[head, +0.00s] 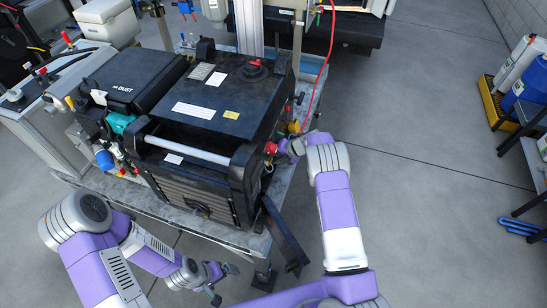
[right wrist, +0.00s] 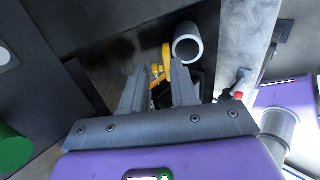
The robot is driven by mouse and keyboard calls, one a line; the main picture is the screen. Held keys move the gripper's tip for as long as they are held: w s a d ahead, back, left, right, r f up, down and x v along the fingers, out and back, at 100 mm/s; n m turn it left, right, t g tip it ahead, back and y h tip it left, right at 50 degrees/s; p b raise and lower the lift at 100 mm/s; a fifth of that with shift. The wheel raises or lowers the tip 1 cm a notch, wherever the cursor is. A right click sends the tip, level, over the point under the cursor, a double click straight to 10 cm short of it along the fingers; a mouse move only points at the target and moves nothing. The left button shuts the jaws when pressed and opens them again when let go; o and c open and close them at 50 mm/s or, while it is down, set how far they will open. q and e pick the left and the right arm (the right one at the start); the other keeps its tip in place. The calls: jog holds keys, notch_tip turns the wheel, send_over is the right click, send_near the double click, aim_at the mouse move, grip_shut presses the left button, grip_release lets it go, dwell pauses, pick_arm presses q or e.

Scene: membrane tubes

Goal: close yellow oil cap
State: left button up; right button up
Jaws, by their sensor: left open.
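The yellow oil cap (head: 294,127) is on the right side of the black generator (head: 215,100), low down near a red part. In the right wrist view a yellow handle-like part (right wrist: 166,62) lies just beyond and between my fingertips, beside a grey pipe end. My right gripper (head: 284,148) is close to the generator's right side in the head view. Its fingers (right wrist: 159,72) stand apart in the wrist view, with no clear contact on the yellow part. My left gripper (head: 224,283) is open and empty in front of the bench, low in the head view.
The generator stands on a grey metal bench (head: 225,232). A dark angled bar (head: 283,235) juts from the bench's front right corner. A red hose (head: 326,70) hangs behind my right arm.

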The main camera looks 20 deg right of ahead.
grip_shut()
jog(key=shift+s+d+f+t+y+b, duration=0.3)
jog(key=shift+f+t+y+b, duration=0.3)
jog(key=shift+b, duration=1.15)
dwell(1.0)
notch_tip(320, 180, down, 6)
jog(key=s+d+t+y+b, duration=0.1)
jog(key=t+y+b, duration=0.6)
jog(key=b, duration=2.8)
jog(key=y, duration=0.4)
jog(key=shift+d+f+b, duration=0.25)
jog(key=shift+d+b, duration=0.1)
dwell(1.0)
